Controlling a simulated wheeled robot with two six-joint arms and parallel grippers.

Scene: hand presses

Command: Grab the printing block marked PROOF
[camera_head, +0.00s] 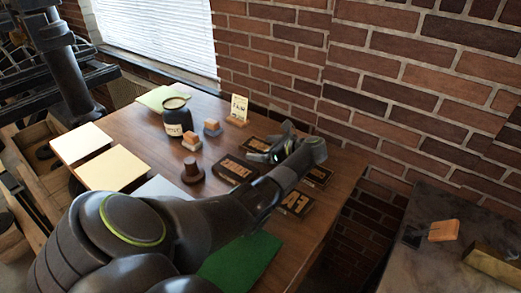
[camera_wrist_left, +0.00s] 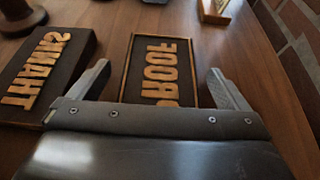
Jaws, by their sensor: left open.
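The dark PROOF printing block (camera_wrist_left: 150,88) with raised wooden letters and a light wooden edge lies flat between my left gripper's fingers in the left wrist view. Its lower end is hidden by the gripper body. In the head view the PROOF block (camera_head: 256,145) lies towards the back right of the table. My left gripper (camera_head: 279,146) is open just over it, also seen in the wrist view (camera_wrist_left: 158,70), with a gap on each side. The THANKS block (camera_wrist_left: 36,75) lies left of the left finger. My right gripper is not in view.
The THANKS block (camera_head: 235,170) and another lettered block (camera_head: 296,203) lie near my arm on the wooden table (camera_head: 135,130). A labelled dark jar (camera_head: 177,120), stamps and a small card (camera_head: 239,107) stand behind. A brick wall (camera_head: 300,50) is close on the right.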

